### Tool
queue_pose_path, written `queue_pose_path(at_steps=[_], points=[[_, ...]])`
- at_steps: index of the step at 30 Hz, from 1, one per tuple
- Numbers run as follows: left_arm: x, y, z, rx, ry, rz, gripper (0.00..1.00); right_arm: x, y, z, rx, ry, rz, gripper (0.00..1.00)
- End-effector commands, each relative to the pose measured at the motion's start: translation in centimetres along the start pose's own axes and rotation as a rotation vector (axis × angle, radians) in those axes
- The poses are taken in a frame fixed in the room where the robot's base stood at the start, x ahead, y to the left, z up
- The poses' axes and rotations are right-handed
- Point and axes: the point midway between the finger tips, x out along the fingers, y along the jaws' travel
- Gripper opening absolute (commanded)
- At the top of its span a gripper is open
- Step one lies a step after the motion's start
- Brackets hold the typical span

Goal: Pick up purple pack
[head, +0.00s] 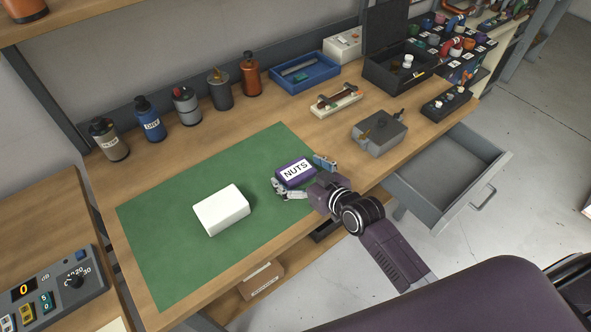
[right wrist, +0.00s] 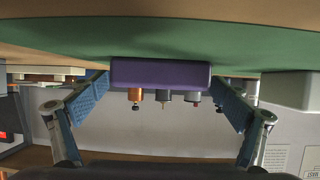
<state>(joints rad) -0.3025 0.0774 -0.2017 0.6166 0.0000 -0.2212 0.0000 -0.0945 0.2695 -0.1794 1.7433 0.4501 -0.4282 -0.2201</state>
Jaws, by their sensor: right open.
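The purple pack (head: 295,172), with a white label reading NUTS, lies on the right part of the green mat (head: 160,219). My right gripper (head: 305,178) is open, with one finger on the near left side of the pack and the other on its right side. The view there is upside down. My left gripper is not in view.
A white block (head: 221,210) lies on the mat left of the pack. Several bottles (head: 186,105) line the back of the bench. A grey metal box (head: 380,134) stands right of the gripper. An open drawer (head: 447,172) juts out at the right. The mat between block and pack is clear.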

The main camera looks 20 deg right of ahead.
Motion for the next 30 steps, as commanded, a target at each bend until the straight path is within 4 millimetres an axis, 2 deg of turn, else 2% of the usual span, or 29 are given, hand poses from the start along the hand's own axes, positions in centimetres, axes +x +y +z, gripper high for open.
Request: queue_pose_path(at_steps=[4, 10, 18, 24, 30], points=[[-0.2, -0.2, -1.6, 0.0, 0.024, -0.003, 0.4, 0.7, 0.0, 0.0, 0.0, -0.001, 0.0, 0.93], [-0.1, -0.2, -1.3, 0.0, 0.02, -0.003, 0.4, 0.7, 0.0, 0.1, -0.001, -0.001, 0.0, 0.93], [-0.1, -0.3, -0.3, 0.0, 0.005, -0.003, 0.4, 0.7, 0.0, 0.1, -0.001, -0.001, 0.0, 0.64], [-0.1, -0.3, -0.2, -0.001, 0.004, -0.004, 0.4, 0.7, 0.0, 0.1, -0.001, -0.001, 0.0, 0.43], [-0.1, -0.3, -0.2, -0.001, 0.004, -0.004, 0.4, 0.7, 0.0, -0.1, -0.001, 0.001, 0.001, 0.43]])
